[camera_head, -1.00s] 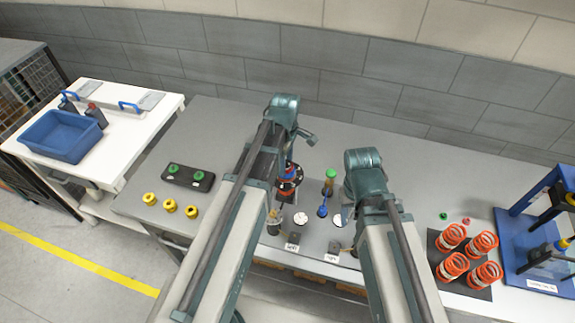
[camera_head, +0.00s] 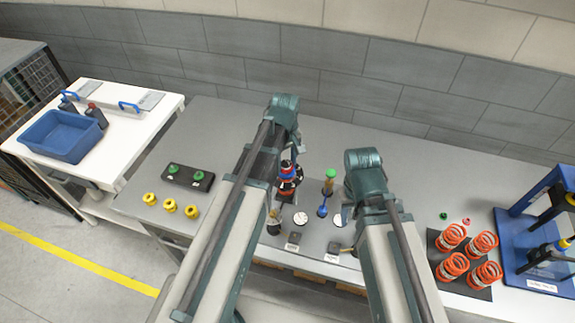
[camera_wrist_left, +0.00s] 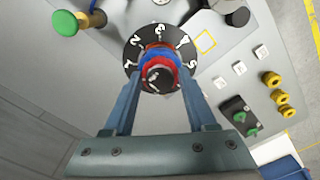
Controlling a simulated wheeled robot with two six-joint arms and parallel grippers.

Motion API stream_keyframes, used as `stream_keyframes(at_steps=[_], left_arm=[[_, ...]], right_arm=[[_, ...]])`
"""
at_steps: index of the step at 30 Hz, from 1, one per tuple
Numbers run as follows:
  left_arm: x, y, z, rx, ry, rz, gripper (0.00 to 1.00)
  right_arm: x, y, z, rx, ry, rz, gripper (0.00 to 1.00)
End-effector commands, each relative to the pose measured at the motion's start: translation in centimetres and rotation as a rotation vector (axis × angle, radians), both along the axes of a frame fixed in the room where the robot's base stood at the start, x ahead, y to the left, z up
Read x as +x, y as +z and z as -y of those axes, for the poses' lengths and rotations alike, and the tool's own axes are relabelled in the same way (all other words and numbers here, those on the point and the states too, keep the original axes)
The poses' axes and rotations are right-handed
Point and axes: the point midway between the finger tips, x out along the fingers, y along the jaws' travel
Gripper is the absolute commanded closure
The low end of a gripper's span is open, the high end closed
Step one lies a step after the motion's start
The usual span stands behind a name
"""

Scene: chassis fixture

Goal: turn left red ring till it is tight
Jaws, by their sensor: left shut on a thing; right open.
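My left gripper (camera_wrist_left: 158,82) is shut on the red ring, one finger on each side. My left gripper's fingers are hidden there by the arm. My right arm (camera_head: 375,200) hangs over the table, and its gripper is hidden behind it. I cannot tell how tight the ring is.
A blue post with a green top (camera_head: 329,178) stands between my arms. A black block with green knobs (camera_head: 188,177) and yellow rings (camera_head: 170,205) lie left. Orange springs (camera_head: 453,236) and a blue stand (camera_head: 520,230) are at the right. The table's back is clear.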

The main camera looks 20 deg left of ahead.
Motion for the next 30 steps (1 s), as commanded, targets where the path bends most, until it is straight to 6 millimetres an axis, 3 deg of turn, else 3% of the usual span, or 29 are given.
stream_keyframes(at_steps=[30], left_arm=[[0.01, 0.0, 0.0, 0.0, -0.881, 0.0, 1.0]], right_arm=[[0.0, 0.0, 0.0, 0.0, 0.0, 0.0, 0.5]])
